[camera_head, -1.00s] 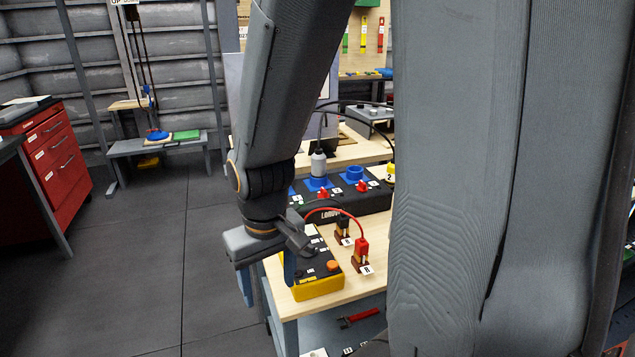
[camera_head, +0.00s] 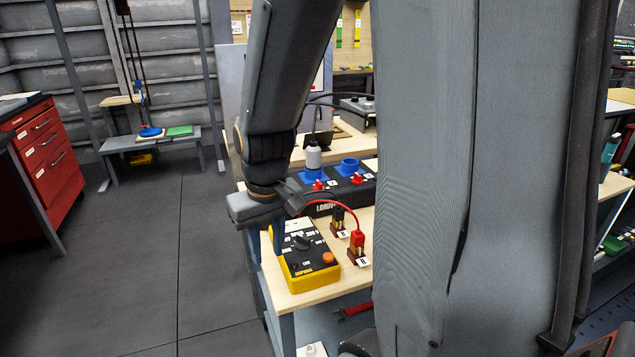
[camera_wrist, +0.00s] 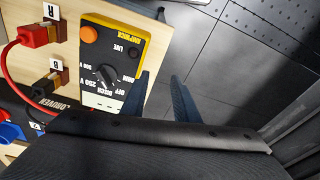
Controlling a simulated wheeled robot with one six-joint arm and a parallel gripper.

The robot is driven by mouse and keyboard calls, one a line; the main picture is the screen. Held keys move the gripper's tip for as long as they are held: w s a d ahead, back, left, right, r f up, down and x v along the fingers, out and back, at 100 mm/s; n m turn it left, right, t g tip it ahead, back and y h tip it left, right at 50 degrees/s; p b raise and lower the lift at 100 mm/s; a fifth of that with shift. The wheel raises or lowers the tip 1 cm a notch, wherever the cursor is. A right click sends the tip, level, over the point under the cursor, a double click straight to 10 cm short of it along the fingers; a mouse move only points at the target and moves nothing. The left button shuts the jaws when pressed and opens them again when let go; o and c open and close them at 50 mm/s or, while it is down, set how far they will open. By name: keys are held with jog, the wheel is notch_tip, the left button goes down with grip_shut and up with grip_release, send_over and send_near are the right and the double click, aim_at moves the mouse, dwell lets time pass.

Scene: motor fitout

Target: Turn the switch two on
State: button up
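Two red switches, left (camera_head: 318,185) and right (camera_head: 357,178), sit on the front of a long black box on the wooden bench in the head view. Each has a small white label beside it, too small to read, so I cannot tell which is switch two. My gripper (camera_head: 267,254) points down at the bench's left edge, in front of the box and apart from the switches. Its two blue fingers are spread and empty, as the wrist view also shows (camera_wrist: 160,77).
A yellow tester (camera_head: 307,284) with a black dial lies right beside my fingers. Floor at left is clear.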

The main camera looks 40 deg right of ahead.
jog(key=shift+m+t, duration=0.6)
jog(key=w+d, duration=0.3)
jog(key=w+d+r+b, duration=0.1)
jog(key=w+d, duration=0.2)
jog(key=w+d+r+b, duration=0.1)
jog(key=w+d, duration=0.1)
jog(key=d, duration=0.1)
jog(key=shift+w+d, duration=0.2)
jog(key=shift+w, duration=0.2)
jog(key=m+t+h+b, duration=0.1)
jog(key=b, duration=0.2)
send_near(318, 181)
jog(key=shift+t, duration=0.3)
jog(key=p+x, duration=0.1)
jog(key=x, duration=0.7)
jog(key=shift+f, duration=0.15)
jog(key=shift+c, duration=0.2)
